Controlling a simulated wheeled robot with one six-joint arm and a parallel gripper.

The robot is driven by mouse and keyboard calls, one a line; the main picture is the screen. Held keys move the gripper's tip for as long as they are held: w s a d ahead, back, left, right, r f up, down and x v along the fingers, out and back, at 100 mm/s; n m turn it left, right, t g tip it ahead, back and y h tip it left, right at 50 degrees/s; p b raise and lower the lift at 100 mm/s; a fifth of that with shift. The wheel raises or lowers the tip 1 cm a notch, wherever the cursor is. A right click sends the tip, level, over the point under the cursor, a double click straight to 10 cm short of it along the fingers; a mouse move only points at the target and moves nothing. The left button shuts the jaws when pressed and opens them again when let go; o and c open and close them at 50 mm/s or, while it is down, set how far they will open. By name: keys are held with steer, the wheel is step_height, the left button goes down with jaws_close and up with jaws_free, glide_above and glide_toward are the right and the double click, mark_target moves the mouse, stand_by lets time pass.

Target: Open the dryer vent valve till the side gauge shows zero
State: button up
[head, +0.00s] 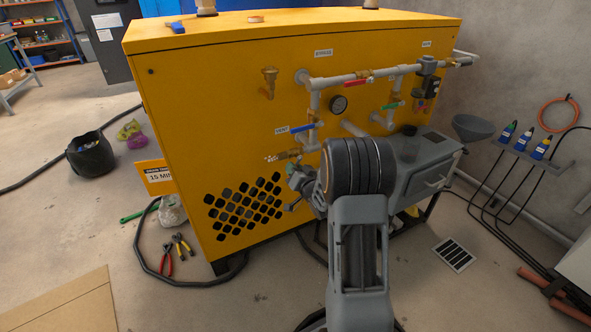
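The yellow dryer cabinet (220,90) carries grey pipework on its front. A valve with a blue lever (303,128) sits on the pipe beside a small label that seems to read VENT (281,130). The blue lever lies nearly level. Below it is a brass outlet fitting (285,155). The round dark-faced gauge (339,104) is right of the blue lever; its needle is too small to read. My gripper (297,182) is low in front of the cabinet, below the blue lever and apart from it. My wrist partly hides it, and its fingers are unclear.
A red lever (357,82) and a green lever (391,105) sit on nearby pipes. A grey box (425,165) and a funnel (473,128) stand right of my arm. Pliers (167,260), a black bucket (90,155) and hoses lie on the floor at left.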

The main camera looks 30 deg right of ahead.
steer(key=o, duration=0.4)
steer(key=shift+s, duration=0.1)
steer(key=s+p, duration=0.3)
steer(key=s, duration=1)
steer(key=shift+s+d, duration=0.15)
steer(key=shift+s, duration=0.15)
